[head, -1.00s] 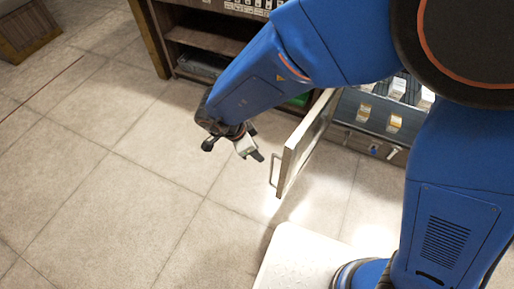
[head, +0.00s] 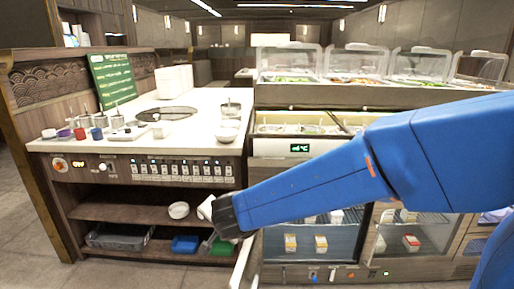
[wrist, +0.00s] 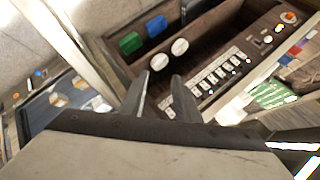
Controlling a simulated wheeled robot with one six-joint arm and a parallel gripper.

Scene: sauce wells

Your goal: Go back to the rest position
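My blue arm reaches in from the right in the head view and ends in my dark gripper (head: 225,216), in front of the shelf unit's right end. Its fingers are hard to make out there. In the wrist view my gripper (wrist: 160,76) shows two separate fingers with a gap between them and nothing held. Beyond the fingertips are two white bowls (wrist: 179,46) on a shelf. In the head view one bowl (head: 179,210) is clear, and the other (head: 206,208) is partly hidden by my gripper.
An open cabinet door (head: 245,264) stands edge-on just below my gripper. The white counter (head: 190,138) carries pots and coloured cups. Green and blue bins (head: 185,244) and a grey tray (head: 118,237) sit on the bottom shelf. A glass-fronted fridge (head: 315,243) is at right.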

